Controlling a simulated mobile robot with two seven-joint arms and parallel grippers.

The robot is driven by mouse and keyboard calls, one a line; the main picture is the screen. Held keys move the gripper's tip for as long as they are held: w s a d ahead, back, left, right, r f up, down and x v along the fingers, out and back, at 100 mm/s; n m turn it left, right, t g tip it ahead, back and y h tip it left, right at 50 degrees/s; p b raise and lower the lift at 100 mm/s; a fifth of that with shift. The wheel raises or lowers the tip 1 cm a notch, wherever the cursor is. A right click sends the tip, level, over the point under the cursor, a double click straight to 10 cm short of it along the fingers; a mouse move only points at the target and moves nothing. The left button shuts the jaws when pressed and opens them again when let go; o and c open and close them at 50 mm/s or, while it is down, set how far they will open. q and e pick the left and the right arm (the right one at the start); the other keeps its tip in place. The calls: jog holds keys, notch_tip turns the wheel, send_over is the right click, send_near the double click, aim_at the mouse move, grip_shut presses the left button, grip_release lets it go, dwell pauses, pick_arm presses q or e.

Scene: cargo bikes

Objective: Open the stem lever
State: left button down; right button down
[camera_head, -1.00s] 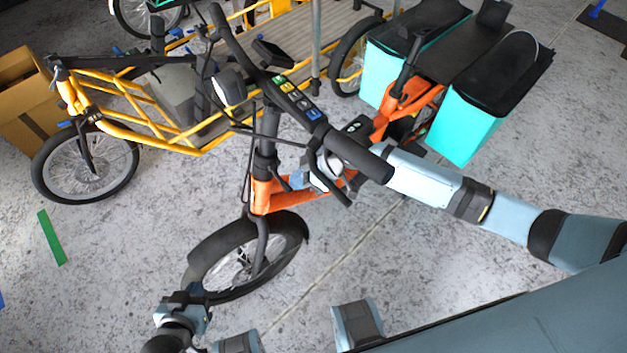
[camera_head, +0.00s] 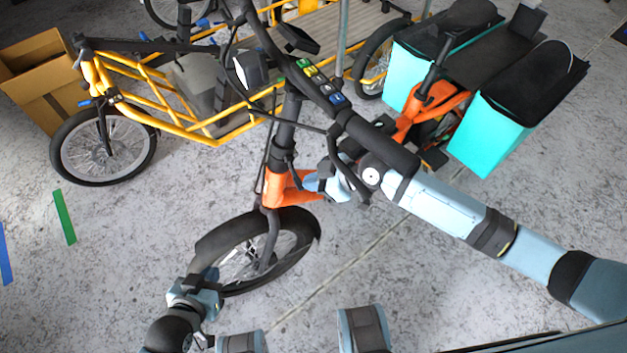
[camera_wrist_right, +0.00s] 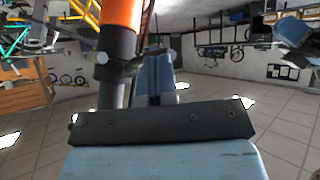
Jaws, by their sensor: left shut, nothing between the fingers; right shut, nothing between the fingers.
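The orange bike's black stem (camera_head: 285,122) rises above its orange head tube (camera_head: 275,188). In the right wrist view the orange tube (camera_wrist_right: 121,14) and a black tube with a clamp fill the upper left. A small dark lever-like part with a pale end (camera_wrist_right: 101,58) sits at that clamp; whether it is open or closed I cannot tell. My right gripper (camera_head: 312,182) is shut and empty, just right of the stem's base below the handlebar. Its fingers also show beside the tube in the right wrist view (camera_wrist_right: 153,62). My left gripper (camera_head: 203,290) is shut and empty by the front wheel.
The front wheel (camera_head: 255,250) is near my left gripper. A yellow cargo bike (camera_head: 150,115) and a cardboard box (camera_head: 40,75) stand behind; turquoise panniers (camera_head: 490,125) hang at the right.

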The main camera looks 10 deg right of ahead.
jog(key=shift+r, duration=0.1)
jog(key=shift+r+p, duration=0.6)
jog(key=shift+r, duration=0.1)
